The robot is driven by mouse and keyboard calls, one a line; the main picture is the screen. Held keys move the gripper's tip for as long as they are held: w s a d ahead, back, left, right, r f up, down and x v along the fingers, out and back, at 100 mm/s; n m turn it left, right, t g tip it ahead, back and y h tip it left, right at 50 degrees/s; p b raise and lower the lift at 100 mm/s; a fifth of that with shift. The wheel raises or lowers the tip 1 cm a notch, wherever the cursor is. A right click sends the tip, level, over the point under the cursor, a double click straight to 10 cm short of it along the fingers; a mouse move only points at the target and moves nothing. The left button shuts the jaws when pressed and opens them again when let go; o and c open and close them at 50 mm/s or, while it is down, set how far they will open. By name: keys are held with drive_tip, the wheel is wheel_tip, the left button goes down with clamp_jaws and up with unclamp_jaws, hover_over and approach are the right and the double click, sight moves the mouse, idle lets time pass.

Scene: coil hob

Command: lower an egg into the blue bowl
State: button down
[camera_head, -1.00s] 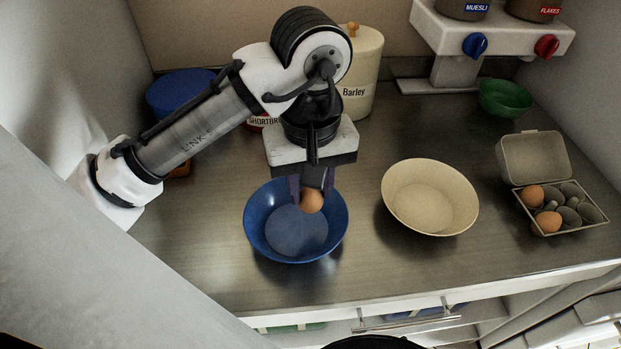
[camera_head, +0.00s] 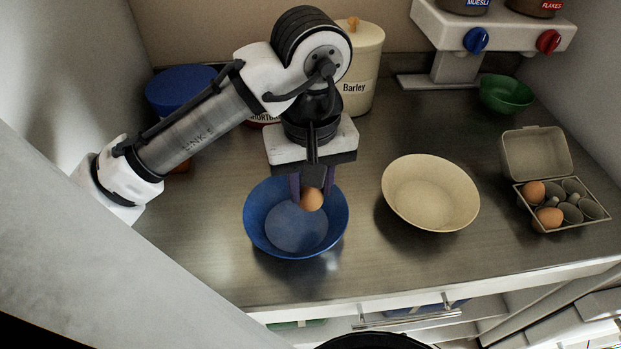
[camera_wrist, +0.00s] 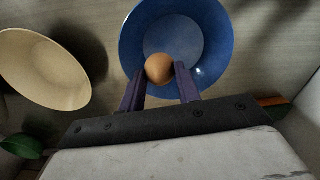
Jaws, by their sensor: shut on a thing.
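A brown egg (camera_head: 312,199) is held between the fingertips of my gripper (camera_head: 311,196), which is shut on it. The egg also shows in the wrist view (camera_wrist: 159,67), between the two dark fingers (camera_wrist: 160,75). The blue bowl (camera_head: 268,238) stands on the counter below. The egg and fingertips overlap the bowl's opening in both views. In the wrist view the bowl (camera_wrist: 215,60) lies behind the egg. I cannot tell exactly how high the egg is above the bowl's bottom. The bowl's inside looks otherwise empty.
A cream bowl (camera_head: 430,193) stands to the right, empty. Further right is an open egg carton (camera_head: 534,156) with two brown eggs. A green bowl (camera_head: 506,94) and a cereal dispenser (camera_head: 493,25) are at the back right. A Barley canister (camera_head: 361,70) stands behind my arm.

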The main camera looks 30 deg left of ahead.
sight(311, 202)
drive_tip(key=shift+f+b, duration=1.45)
drive_tip(key=shift+f, duration=0.9)
idle(0.7)
drive_tip(key=c, duration=0.9)
unclamp_jaws()
drive_tip(key=shift+r, duration=0.1)
wheel_tip(311, 202, up, 14)
drive_tip(key=shift+f+p, duration=0.15)
drive_tip(key=shift+p, duration=0.25)
